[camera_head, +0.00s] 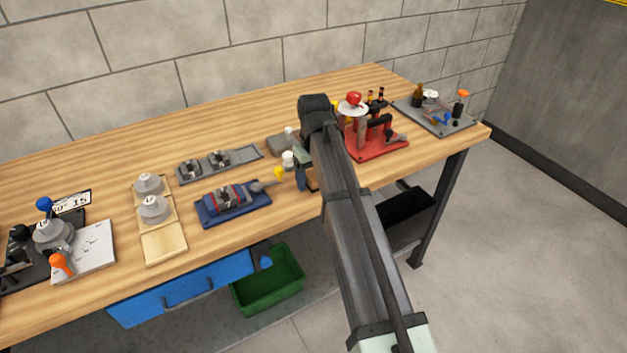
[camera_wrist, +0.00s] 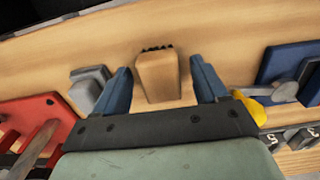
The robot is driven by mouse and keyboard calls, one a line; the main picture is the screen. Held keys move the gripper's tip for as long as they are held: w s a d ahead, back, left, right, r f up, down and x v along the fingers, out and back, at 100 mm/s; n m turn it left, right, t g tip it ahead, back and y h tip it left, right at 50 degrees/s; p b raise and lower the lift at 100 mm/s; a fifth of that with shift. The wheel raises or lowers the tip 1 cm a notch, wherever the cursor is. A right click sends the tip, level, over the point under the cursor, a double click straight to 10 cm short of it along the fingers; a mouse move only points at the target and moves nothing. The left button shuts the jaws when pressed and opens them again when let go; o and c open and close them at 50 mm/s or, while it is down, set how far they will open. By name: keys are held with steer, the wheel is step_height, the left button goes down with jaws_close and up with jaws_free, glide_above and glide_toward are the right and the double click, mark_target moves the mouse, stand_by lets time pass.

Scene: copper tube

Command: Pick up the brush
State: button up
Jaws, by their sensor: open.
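The brush (camera_wrist: 158,76) has a light wooden body and a row of dark bristles at its top end in the wrist view. It lies over the wooden table, between the two blue fingers of my gripper (camera_wrist: 160,70). The fingers are apart, with a visible gap on each side of the brush. Its lower part is close to the dark gripper body. In the head view my gripper (camera_head: 305,174) is low over the front of the table, and my arm hides most of the brush there.
A red fixture (camera_head: 378,150) stands right of my gripper. A blue fixture (camera_head: 232,203) with a yellow-tipped part (camera_head: 279,173) is on the left. A grey block (camera_wrist: 90,88) and the yellow part (camera_wrist: 252,108) lie close beside the fingers. The table's back is clear.

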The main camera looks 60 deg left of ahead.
mark_target(314, 175)
steer(key=shift+f, duration=0.25)
steer(key=c, duration=1.1)
step_height(314, 175, up, 10)
steer(key=shift+r, duration=0.1)
